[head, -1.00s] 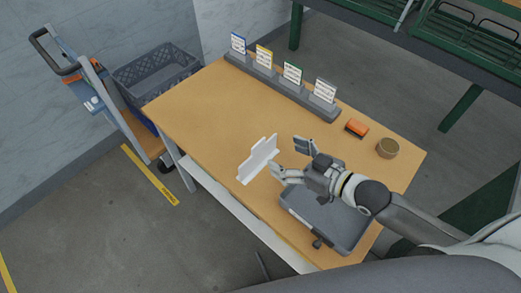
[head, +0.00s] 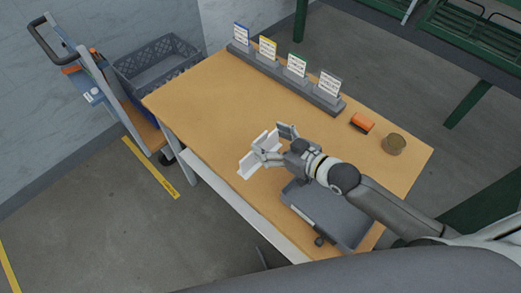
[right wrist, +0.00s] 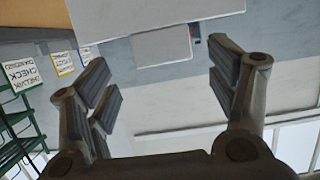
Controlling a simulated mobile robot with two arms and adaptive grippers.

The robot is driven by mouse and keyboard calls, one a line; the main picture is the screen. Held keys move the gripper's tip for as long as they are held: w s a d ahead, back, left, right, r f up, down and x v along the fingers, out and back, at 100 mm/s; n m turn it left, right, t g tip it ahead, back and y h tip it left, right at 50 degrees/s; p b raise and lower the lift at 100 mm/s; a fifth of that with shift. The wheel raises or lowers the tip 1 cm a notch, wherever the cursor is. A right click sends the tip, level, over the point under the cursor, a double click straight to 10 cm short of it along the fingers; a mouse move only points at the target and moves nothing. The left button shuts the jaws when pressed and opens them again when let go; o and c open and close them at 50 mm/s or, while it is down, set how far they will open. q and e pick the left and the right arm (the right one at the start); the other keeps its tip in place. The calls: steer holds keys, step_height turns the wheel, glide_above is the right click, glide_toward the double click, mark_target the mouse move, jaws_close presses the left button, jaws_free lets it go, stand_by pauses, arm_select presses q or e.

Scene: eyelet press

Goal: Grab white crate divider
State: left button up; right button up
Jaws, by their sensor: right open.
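The white crate divider (head: 246,166) stands upright on the wooden table near its front left edge. My right gripper (head: 274,145) is open, with its fingers at the divider's right end, one finger in front of part of it. I cannot tell whether they touch. In the right wrist view the divider (right wrist: 150,15) is a pale panel at the top, and the open fingers (right wrist: 165,85) stand apart with nothing between their pads except, further off, the panel's lower tab. My left gripper is not in view.
A grey tray (head: 340,233) lies on the table beneath my right arm. A grey crate (head: 155,62) is on a trolley at left.

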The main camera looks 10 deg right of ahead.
mark_target(261, 137)
steer(key=x, duration=0.4)
steer(key=shift+a+f, duration=0.1)
steer(key=shift+a, duration=0.1)
steer(key=shift+s, duration=0.1)
steer(key=c, duration=1.3)
steer(key=shift+p, duration=0.35)
